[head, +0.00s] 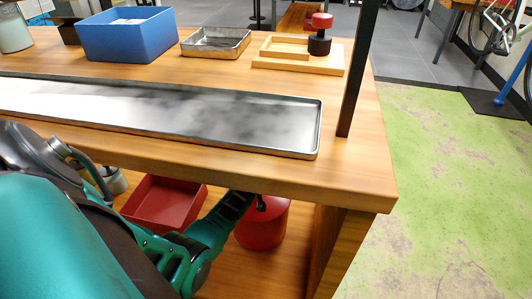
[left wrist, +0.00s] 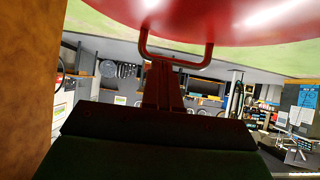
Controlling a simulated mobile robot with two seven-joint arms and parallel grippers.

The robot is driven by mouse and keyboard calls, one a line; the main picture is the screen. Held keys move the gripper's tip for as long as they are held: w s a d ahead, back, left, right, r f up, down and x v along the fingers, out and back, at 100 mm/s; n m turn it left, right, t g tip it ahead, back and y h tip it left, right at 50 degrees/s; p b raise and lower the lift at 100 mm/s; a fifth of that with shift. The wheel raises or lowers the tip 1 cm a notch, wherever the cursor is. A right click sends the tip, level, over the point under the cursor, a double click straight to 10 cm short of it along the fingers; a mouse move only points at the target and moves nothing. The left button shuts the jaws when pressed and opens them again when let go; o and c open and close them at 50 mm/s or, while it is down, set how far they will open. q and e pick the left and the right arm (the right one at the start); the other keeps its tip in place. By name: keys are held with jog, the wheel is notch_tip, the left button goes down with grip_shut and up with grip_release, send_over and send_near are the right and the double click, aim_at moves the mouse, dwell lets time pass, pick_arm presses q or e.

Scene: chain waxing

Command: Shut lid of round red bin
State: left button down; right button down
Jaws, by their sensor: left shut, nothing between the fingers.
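The round red bin (head: 262,230) stands on the lower shelf beneath the tabletop, near the shelf's right end. My left gripper (head: 259,204) reaches under the table edge to the bin's upper part; it is shut and empty. In the left wrist view, a large curved glossy red surface (left wrist: 240,18) fills the top, with a red loop handle (left wrist: 208,52) hanging from it. The shut fingers (left wrist: 162,66) appear at the loop; I cannot tell whether they touch it. The table edge and my arm hide part of the bin, and the lid's angle is unclear. My right gripper is out of view.
A square red tray (head: 165,203) sits left of the bin on the lower shelf (head: 222,284). The tabletop edge (head: 340,188) overhangs the bin, and a wooden side panel (head: 340,245) stands to its right. A long metal tray (head: 230,120) lies on top.

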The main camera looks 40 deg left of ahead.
pick_arm(q)
jog(key=shift+r, duration=0.15)
jog(key=shift+s+d+r+p, duration=0.1)
jog(key=shift+s+r+p, duration=0.15)
jog(key=shift+p, duration=0.2)
jog(key=p+v, duration=0.6)
jog(key=v, duration=0.6)
jog(key=shift+d, duration=0.1)
